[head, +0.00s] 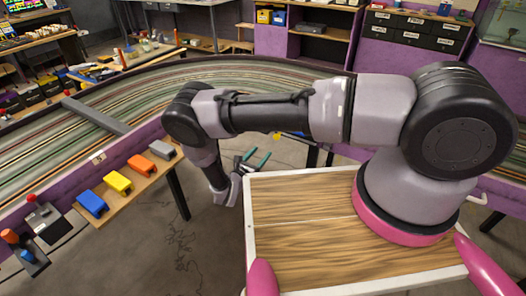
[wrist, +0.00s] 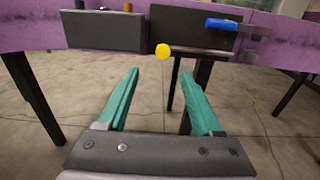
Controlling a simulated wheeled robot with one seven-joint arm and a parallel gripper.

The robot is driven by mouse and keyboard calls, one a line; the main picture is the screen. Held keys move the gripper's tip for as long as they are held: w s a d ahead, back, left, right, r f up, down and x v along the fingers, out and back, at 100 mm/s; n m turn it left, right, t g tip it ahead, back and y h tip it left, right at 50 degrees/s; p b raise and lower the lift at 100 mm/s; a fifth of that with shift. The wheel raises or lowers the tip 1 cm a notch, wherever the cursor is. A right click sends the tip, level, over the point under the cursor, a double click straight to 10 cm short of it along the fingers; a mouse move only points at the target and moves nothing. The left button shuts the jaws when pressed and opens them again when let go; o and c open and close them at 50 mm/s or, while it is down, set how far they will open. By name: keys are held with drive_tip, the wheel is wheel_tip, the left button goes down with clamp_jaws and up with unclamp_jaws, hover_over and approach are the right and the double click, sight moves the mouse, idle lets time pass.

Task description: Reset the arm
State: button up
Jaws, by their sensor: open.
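My arm reaches out to the left and bends down past the edge of my wooden top in the head view. My gripper (head: 254,161) hangs low over the floor, beyond that top. In the wrist view my gripper (wrist: 166,98) shows two teal fingers spread apart with nothing between them. A yellow round knob (wrist: 163,51) appears beyond the fingertips, apart from them.
A slot track (head: 250,85) with purple sides curves around. On a wooden shelf at the left are blue (head: 91,204), yellow (head: 118,182), orange (head: 142,166) and grey (head: 162,149) blocks. Controllers (head: 45,219) sit farther left. Bare floor (head: 190,235) lies between shelf and me.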

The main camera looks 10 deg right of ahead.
drive_tip(key=shift+r, duration=0.1)
idle(0.3)
drive_tip(key=d+r+m+g+y, duration=0.1)
drive_tip(key=d+r+m+g, duration=0.4)
drive_tip(key=r, duration=0.7)
drive_tip(key=s+d+r+m+g, duration=0.1)
drive_tip(key=d+r+m+g, duration=0.3)
drive_tip(key=r+m, duration=0.55)
drive_tip(key=d+r+m+g+y, duration=0.1)
drive_tip(key=d+r+m+g, duration=0.3)
drive_tip(key=r, duration=1)
drive_tip(key=s+d+r+m+t+y, duration=0.2)
drive_tip(key=s+r+m+y, duration=0.3)
drive_tip(key=s+r, duration=0.6)
drive_tip(key=s+d+r+m+t+y, duration=0.3)
drive_tip(key=s+r+m+y, duration=0.2)
drive_tip(key=s+r+m, duration=0.4)
wheel_tip(320, 180, up, 5)
drive_tip(key=shift+s+r+t+y, duration=0.2)
drive_tip(key=shift+s+t+y, duration=0.1)
drive_tip(key=shift+s, duration=0.75)
